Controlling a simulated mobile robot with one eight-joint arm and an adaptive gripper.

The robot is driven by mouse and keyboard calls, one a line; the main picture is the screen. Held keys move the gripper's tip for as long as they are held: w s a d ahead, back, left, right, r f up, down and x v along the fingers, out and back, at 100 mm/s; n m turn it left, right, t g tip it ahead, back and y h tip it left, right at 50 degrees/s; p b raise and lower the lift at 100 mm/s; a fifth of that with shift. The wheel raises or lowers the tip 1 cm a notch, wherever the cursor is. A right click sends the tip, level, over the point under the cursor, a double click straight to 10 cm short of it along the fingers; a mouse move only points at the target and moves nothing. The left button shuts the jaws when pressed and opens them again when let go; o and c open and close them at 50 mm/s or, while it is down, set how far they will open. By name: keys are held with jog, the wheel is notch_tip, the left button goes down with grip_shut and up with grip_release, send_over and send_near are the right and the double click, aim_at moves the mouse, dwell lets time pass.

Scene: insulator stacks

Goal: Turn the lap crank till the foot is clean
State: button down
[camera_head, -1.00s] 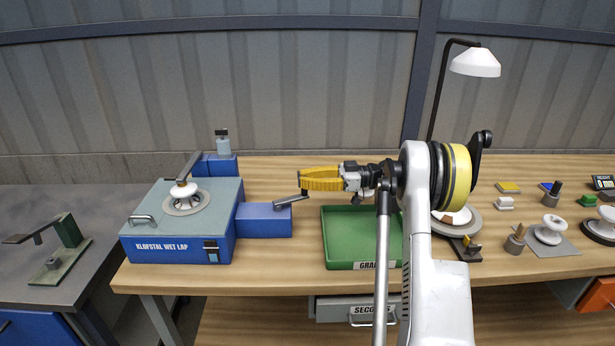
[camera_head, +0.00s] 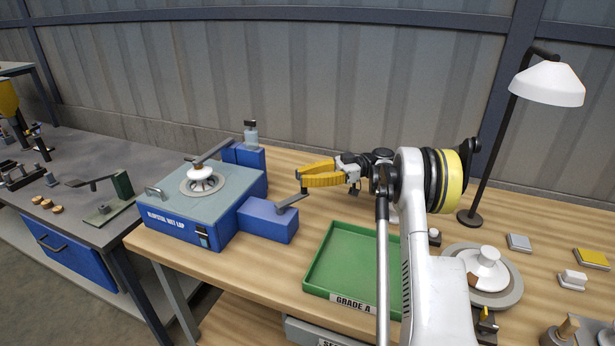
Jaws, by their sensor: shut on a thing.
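The wet lap (camera_head: 170,212) is a blue box with a grey top, standing on the wooden bench at the left. The lap crank (camera_head: 288,202) is a grey bar angled up to the right from the blue side housing (camera_head: 266,221). My gripper (camera_head: 304,176), with yellow fingers, is at the crank's upper right end and shut on it; the fingers hide the grip itself.
A green tray (camera_head: 312,284) marked GRADE A lies in front of my arm. A white insulator (camera_head: 486,266) stands on a round plate at the right, near a lamp (camera_head: 545,84). A grey side table (camera_head: 80,215) stands left.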

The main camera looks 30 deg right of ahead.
jog(key=shift+w, duration=0.1)
dwell(0.4)
jog(key=c, duration=1.4)
grip_release()
jog(key=shift+d, duration=0.25)
jog(key=shift+o, duration=0.2)
jog(key=shift+a, duration=0.15)
notch_tip(320, 180, up, 10)
jog(key=shift+r, duration=0.1)
